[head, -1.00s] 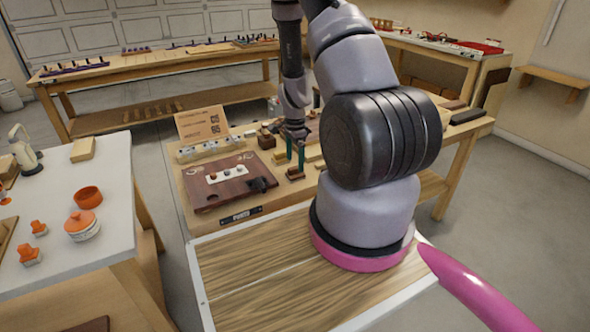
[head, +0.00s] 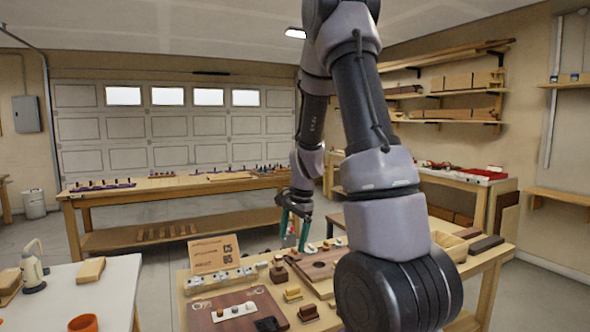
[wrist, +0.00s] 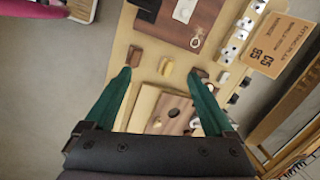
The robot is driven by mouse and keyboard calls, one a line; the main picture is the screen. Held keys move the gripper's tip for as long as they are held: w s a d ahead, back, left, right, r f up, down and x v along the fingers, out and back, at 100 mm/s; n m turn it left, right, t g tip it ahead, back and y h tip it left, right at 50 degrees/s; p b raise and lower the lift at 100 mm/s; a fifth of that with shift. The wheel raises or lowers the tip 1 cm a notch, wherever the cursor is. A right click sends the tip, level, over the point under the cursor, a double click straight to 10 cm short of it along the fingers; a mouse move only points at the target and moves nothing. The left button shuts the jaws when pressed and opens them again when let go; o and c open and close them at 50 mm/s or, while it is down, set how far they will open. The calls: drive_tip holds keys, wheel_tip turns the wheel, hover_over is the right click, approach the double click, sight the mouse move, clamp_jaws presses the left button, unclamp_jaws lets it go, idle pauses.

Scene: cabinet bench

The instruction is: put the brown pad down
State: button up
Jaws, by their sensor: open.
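Two small brown blocks stand in a row with yellow pieces on the bench; I cannot tell which is the brown pad. The nearer brown block (head: 307,313) also shows in the wrist view (wrist: 136,55), close to the left fingertip. The farther brown block (head: 278,274) shows in the wrist view (wrist: 200,74) by the right fingertip. My gripper (head: 293,240) is open, with its green fingers wide apart and nothing between them. It is raised above the bench. In the wrist view my gripper (wrist: 160,72) has a yellow block (wrist: 166,67) below it.
A dark wooden board (head: 235,311) with a white strip lies at the bench front. A brown board with round holes (head: 320,265) lies behind the blocks. A cardboard sign (head: 213,254) stands at the left. A white table (head: 70,300) is at far left.

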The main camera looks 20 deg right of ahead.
drive_tip(key=s+a+r+n+t+y, duration=0.1)
drive_tip(key=s+a+r+n, duration=0.15)
drive_tip(key=r, duration=0.55)
drive_tip(key=s+a+r+n+t, duration=0.1)
drive_tip(key=s+a+r+n, duration=0.2)
drive_tip(key=r, duration=0.5)
drive_tip(key=s+a+r+n+t, duration=0.1)
drive_tip(key=s+r+n, duration=0.1)
drive_tip(key=s+r, duration=0.2)
drive_tip(key=s+a+r+n+t, duration=0.1)
drive_tip(key=s+r, duration=0.3)
drive_tip(key=s, duration=0.6)
drive_tip(key=shift+s+a+r+n+t, duration=0.15)
drive_tip(key=shift+a+r+n+t, duration=0.15)
drive_tip(key=shift+n+t, duration=0.45)
drive_tip(key=shift+o, duration=0.3)
drive_tip(key=shift+g, duration=0.25)
